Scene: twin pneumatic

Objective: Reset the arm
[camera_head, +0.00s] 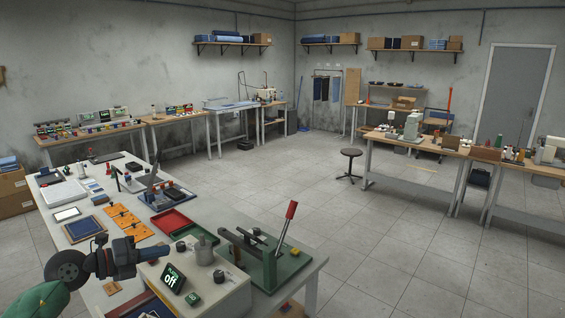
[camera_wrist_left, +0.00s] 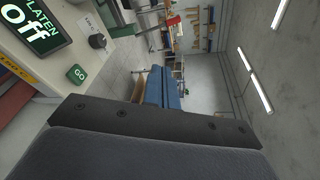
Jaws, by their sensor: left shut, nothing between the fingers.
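My left gripper (camera_head: 152,253) is at the lower left of the head view, with its dark wrist and blue-grey fingers pointing right. It is shut and empty, beside and just above a pale control box (camera_head: 232,292). In the left wrist view, the blue fingers (camera_wrist_left: 163,90) lie together. The box carries a black display (camera_head: 173,278) reading "off"; in the left wrist view the display (camera_wrist_left: 32,25) reads "PLATEN off". A green GO button (camera_head: 193,299) and a black knob (camera_head: 219,276) are on the box. My right gripper is out of view.
A green lever press (camera_head: 268,262) with a red handle stands right of the box. The floor (camera_head: 300,190) beyond the table is open, with a stool (camera_head: 350,165).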

